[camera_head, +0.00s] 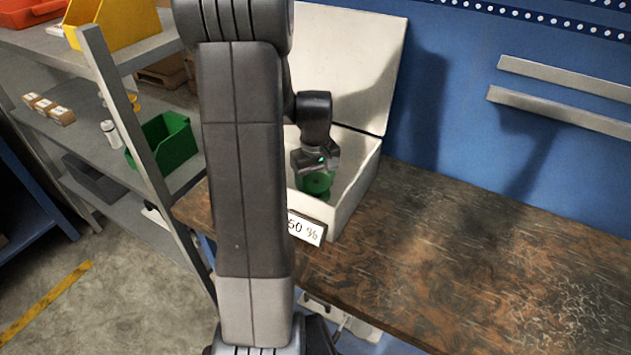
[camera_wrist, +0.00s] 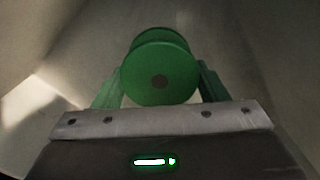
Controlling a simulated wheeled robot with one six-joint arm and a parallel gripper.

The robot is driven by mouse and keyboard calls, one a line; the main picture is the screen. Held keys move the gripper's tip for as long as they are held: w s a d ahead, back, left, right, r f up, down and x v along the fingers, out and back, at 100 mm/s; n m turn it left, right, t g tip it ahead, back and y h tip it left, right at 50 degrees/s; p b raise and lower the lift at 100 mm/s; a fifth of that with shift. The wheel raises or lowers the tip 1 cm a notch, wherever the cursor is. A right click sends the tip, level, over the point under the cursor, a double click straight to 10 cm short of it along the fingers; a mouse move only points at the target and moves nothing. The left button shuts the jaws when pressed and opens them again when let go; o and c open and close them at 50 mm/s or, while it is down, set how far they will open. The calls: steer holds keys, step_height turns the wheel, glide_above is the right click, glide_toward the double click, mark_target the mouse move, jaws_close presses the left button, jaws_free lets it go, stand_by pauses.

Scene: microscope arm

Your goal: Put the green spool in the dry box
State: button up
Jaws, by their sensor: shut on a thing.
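The green spool (camera_head: 317,184) is inside the white dry box (camera_head: 352,192), whose lid stands open at the back. In the wrist view the spool (camera_wrist: 160,68) sits between the two green fingers, its round end with a dark centre hole facing the camera. My gripper (camera_head: 316,170) reaches down into the box and is shut on the spool. In the wrist view the gripper (camera_wrist: 160,95) has pale box walls around it. I cannot tell whether the spool touches the box floor. My own arm hides the left part of the box.
The box stands on a worn brown workbench (camera_head: 450,260), bare to the right. A blue wall with grey rails (camera_head: 560,110) is behind. At left, a grey shelf (camera_head: 75,130) holds a yellow bin (camera_head: 115,25), a green bin (camera_head: 165,142) and small boxes.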

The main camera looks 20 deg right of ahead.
mark_target(316, 180)
steer(key=shift+f, duration=0.25)
steer(key=o, duration=1)
steer(key=shift+r, duration=0.15)
step_height(316, 180, up, 12)
